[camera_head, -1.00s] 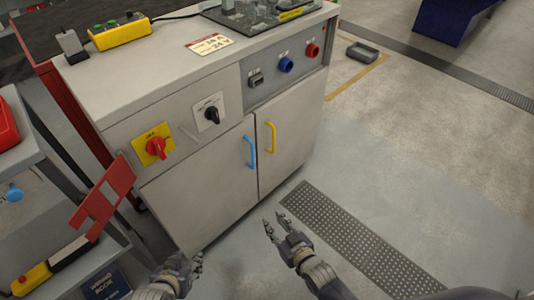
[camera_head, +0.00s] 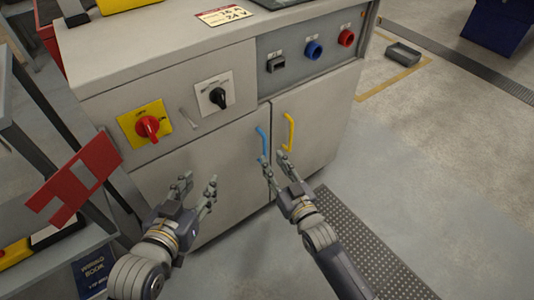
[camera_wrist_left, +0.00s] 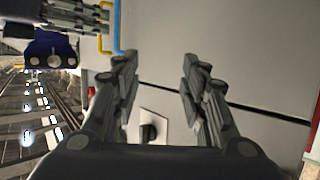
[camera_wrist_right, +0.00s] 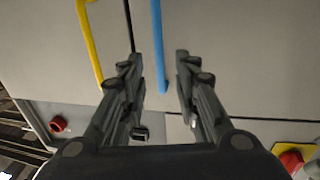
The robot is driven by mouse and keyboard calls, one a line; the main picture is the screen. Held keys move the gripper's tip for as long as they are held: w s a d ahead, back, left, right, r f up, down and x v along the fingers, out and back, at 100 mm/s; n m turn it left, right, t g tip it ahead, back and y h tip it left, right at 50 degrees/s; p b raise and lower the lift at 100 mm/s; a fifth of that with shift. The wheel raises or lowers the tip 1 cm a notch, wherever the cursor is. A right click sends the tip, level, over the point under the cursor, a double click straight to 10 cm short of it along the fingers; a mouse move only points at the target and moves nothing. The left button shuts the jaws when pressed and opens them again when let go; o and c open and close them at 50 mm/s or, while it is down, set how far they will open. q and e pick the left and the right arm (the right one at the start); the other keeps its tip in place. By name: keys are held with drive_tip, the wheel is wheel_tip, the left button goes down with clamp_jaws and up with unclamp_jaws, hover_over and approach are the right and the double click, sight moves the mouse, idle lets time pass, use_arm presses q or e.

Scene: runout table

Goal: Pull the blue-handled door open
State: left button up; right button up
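The blue handle (camera_head: 262,145) is upright on the left cabinet door (camera_head: 222,170), which is closed. My right gripper (camera_head: 275,163) is open and close to the lower end of the blue handle. In the right wrist view the blue handle (camera_wrist_right: 159,50) runs down between the open fingertips (camera_wrist_right: 158,62), nearer the left finger; I cannot tell whether it touches. My left gripper (camera_head: 200,185) is open and empty in front of the left door, left of the handle. The left wrist view shows its fingers (camera_wrist_left: 158,62) apart, with the blue handle (camera_wrist_left: 117,28) beyond the left finger.
The yellow handle (camera_head: 289,132) is on the right door, close beside the blue one. A red rotary switch (camera_head: 148,127) and black knob (camera_head: 218,96) are above the left door. A grey shelf unit (camera_head: 50,150) stands at the left.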

sight(265, 150)
drive_tip(key=b+x, duration=0.1)
drive_tip(key=x, duration=0.3)
drive_tip(key=shift+w+a, duration=0.1)
drive_tip(key=shift+w, duration=0.2)
use_arm(q)
wheel_tip(265, 150, up, 8)
drive_tip(key=w+d+t+h, duration=0.1)
drive_tip(key=w+t, duration=0.1)
drive_tip(key=t, duration=0.2)
drive_tip(key=shift+d+f, duration=0.15)
drive_tip(key=shift+d, duration=0.15)
use_arm(e)
drive_tip(key=shift+w+a, duration=0.2)
drive_tip(key=shift+w, duration=0.2)
drive_tip(key=shift+c, duration=0.3)
clamp_jaws()
